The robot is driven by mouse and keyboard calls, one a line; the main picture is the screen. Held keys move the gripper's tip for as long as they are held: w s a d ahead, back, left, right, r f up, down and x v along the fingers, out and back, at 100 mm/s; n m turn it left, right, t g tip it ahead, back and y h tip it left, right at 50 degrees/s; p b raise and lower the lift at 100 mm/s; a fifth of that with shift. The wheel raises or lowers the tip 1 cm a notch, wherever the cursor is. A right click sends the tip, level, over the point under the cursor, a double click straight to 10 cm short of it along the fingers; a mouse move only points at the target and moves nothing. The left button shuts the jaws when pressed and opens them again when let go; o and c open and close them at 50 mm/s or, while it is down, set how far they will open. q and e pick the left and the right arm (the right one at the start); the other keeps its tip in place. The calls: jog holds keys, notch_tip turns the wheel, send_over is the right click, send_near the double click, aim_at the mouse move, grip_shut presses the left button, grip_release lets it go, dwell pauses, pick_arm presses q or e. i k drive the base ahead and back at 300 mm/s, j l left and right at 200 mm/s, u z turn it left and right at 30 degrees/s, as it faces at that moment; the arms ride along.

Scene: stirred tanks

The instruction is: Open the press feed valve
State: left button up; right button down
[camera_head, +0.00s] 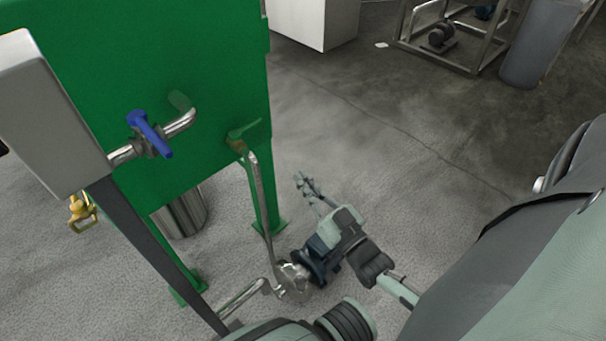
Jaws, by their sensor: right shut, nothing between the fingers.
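A valve with a blue lever (150,134) sits on a short steel pipe at the front of the green tank. Its lever lies across the pipe. A valve with a green handle (241,133) is on the tank's right side, above a steel pipe running down. A yellow valve (82,210) shows at the far left. No label tells which is the press feed valve. My right gripper (305,182) is shut and empty, low over the floor, right of the tank and apart from all the valves. My left gripper is not in view.
The green tank (190,60) stands at the left on green legs. A grey box (45,115) on a dark post is in front of it. A pump (294,281) with pipes is near the floor below my right gripper. Open floor (400,120) lies to the right.

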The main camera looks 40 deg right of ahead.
aim_at(139, 117)
jog(key=k, duration=1)
